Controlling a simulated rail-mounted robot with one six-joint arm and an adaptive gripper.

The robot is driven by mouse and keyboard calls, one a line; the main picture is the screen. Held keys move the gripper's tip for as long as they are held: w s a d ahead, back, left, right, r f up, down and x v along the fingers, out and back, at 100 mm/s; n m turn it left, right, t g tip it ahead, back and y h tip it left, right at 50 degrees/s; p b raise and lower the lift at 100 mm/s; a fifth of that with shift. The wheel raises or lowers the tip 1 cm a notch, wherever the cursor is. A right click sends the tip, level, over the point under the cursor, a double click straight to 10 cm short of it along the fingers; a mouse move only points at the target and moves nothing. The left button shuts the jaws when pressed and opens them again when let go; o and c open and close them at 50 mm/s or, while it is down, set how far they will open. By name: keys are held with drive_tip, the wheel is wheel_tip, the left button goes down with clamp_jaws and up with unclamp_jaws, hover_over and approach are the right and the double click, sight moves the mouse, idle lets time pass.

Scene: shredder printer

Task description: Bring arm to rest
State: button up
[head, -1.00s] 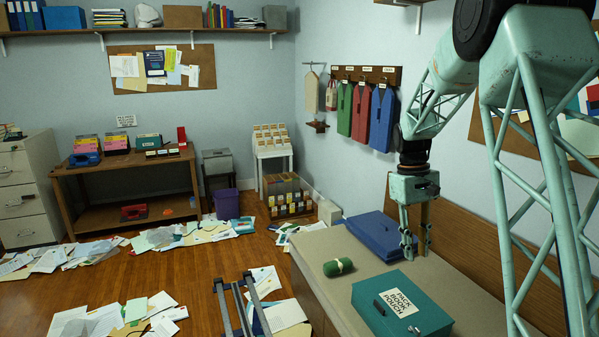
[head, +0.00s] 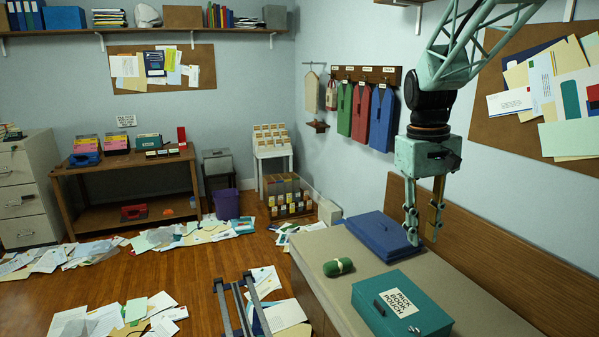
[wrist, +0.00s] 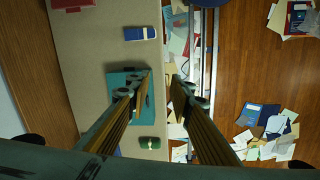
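My gripper (head: 422,229) hangs with its fingers pointing down, above the bench and apart from it. In the head view it appears in front of the blue case and above the teal box. Its two fingers are apart with nothing between them. In the wrist view my gripper (wrist: 160,76) also shows a clear gap between its fingertips. My arm comes in from the top right of the head view.
The bench (head: 460,282) holds a teal box (head: 375,312) with a pouch label, a green roll (head: 338,267) and a blue case (head: 375,238). A corkboard (head: 490,120) hangs on the right wall. Papers (head: 100,315) litter the floor near a dark rail (head: 240,305).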

drive_tip(key=s+a+r+m+t, duration=0.1)
drive_tip(key=s+a+r, duration=0.25)
drive_tip(key=s, duration=0.65)
drive_tip(key=s+a+r+t, duration=0.1)
drive_tip(key=s+a+r, duration=0.1)
drive_tip(key=s+r, duration=0.5)
drive_tip(key=s+a+f+t, duration=0.1)
drive_tip(key=s+f, duration=0.1)
drive_tip(key=s, duration=0.8)
drive_tip(key=s+a+f+m+t+y, duration=0.1)
drive_tip(key=s+a, duration=0.1)
drive_tip(key=s, duration=0.9)
drive_tip(key=shift+f, duration=0.35)
drive_tip(key=shift+a, duration=0.1)
idle(0.5)
